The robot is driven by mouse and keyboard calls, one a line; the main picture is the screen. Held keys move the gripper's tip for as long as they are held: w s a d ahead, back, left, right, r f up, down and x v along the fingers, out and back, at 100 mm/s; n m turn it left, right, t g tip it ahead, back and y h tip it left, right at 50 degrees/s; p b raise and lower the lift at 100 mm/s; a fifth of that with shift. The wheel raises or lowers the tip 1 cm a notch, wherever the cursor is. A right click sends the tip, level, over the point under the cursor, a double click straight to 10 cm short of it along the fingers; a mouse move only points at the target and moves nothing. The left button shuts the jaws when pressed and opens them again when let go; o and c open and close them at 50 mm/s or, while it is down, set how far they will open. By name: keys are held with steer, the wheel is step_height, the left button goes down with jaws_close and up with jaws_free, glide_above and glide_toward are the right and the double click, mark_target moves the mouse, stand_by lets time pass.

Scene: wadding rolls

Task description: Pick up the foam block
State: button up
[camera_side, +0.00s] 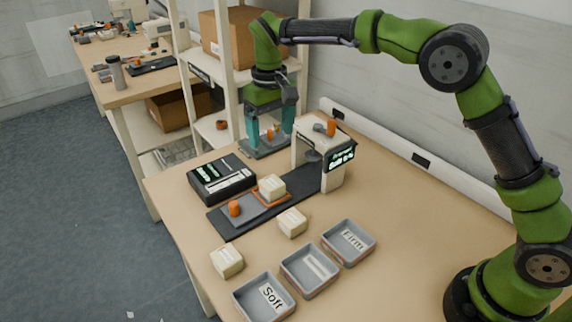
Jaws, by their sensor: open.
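Several cream blocks that look like foam are in the side view. One block (271,187) sits on a small orange-edged plate on the dark strip. A second block (292,222) lies on the table in front of the strip. A third block (227,262) lies near the table's front left edge. I cannot tell which one the task means. My gripper (270,138) points down with its teal fingers apart, toward the back left of the table. It is behind the blocks in the picture and apart from them. Small orange items show between the fingers, seemingly behind them.
Three grey trays stand at the front: "Soft" (248,302), a middle one (296,290), and "Firm" (362,261). A white device with a green display (340,177) straddles the dark strip. A black box (222,192) and orange roll (235,208) are nearby.

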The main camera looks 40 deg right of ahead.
glide_above(271, 182)
steer(key=f, duration=0.9)
steer(key=shift+s+d+f, duration=0.1)
steer(key=shift+d+f, duration=0.1)
steer(key=shift+f, duration=0.2)
steer(key=shift+a+f, duration=0.15)
steer(key=shift+f, duration=2.75)
steer(key=c, duration=1)
steer(key=shift+r, duration=0.1)
